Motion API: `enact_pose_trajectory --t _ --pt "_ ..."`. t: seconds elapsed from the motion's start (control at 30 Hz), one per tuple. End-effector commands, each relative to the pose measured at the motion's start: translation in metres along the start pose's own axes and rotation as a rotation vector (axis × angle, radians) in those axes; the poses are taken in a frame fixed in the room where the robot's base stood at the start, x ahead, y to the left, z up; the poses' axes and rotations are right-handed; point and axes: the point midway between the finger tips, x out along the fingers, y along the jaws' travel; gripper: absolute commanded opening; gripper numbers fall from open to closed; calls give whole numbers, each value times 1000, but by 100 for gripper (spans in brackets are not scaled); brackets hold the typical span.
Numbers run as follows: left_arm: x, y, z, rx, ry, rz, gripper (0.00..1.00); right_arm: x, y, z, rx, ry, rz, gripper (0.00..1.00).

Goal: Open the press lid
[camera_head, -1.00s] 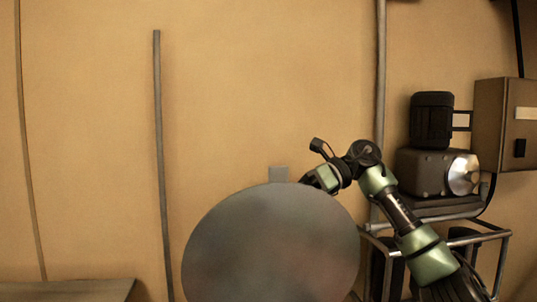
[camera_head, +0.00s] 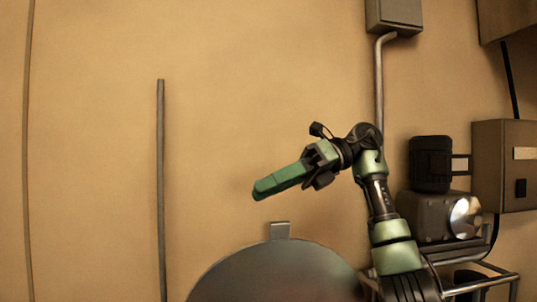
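The press lid (camera_head: 275,278) is a round grey disc at the bottom middle of the head view, cut off by the lower edge. A small grey tab (camera_head: 280,230) stands at its top edge. My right gripper (camera_head: 268,187) is above the lid, pointing left, apart from the tab. Its green fingers appear as one block, so I cannot tell whether they are open or shut. Nothing is seen held in it. My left gripper is not in view.
At the right are a dark motor-like unit (camera_head: 440,215) on a metal tube frame (camera_head: 480,284), a black cylinder (camera_head: 430,163) and a brown box (camera_head: 503,165). A thin vertical pole (camera_head: 161,190) stands at the left. The wall area between is clear.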

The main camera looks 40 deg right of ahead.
Motion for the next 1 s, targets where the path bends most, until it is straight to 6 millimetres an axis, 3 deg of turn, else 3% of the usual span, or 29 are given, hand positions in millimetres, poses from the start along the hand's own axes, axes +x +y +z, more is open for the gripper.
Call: enact_pose_trajectory --t 0.2,0.4,1.0 --pt "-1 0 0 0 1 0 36 -12 19 28 -2 -1 2 22" --pt "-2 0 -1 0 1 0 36 -18 26 42 0 0 1 22" --pt "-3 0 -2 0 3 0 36 -20 28 46 1 1 0 22"
